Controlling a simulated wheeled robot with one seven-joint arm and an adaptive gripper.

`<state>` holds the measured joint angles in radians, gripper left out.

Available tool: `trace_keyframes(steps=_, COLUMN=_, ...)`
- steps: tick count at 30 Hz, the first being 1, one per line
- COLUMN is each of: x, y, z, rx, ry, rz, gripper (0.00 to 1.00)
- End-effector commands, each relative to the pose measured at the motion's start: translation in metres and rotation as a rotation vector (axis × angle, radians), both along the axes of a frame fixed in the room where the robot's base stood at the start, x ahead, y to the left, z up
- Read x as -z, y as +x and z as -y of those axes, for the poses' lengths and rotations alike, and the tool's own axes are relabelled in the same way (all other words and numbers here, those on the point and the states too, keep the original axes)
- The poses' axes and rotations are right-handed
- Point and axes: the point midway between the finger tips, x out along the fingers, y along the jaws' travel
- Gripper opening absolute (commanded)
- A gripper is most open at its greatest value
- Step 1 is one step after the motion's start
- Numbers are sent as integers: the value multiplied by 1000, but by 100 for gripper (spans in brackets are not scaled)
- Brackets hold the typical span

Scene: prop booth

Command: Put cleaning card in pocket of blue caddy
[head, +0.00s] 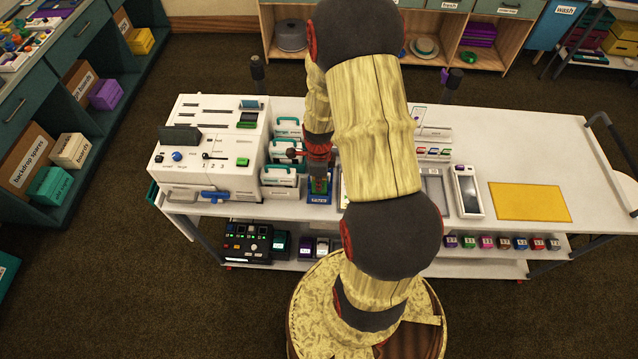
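A small blue caddy (318,200) stands near the front edge of the white cart top, just right of the white machine. My gripper (319,177) points down directly over it, with its fingertips close to the caddy or inside its outline. A small green patch shows between the fingers, but I cannot tell whether it is the cleaning card or part of the caddy. The gripper is too small and dark to tell open from shut. The caddy's pocket is hidden by the gripper. I cannot make out the cleaning card for certain anywhere.
The white machine (195,150) and white cases with teal handles (284,150) stand close left of my gripper. My arm hides the middle of the cart. A grey tray (434,190), a white device (466,192) and a yellow mat (530,202) lie right; the far right is clear.

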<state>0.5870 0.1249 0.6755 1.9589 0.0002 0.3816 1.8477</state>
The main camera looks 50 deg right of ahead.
Motion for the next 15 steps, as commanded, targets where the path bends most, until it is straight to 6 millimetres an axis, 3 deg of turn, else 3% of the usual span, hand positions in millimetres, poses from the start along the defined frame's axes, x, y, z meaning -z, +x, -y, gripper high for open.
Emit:
trace_keyframes(steps=12, x=2, y=0, z=0, rx=0, ry=0, rz=0, gripper=0)
trace_keyframes(steps=15, x=2, y=0, z=0, rx=0, ry=0, rz=0, gripper=8)
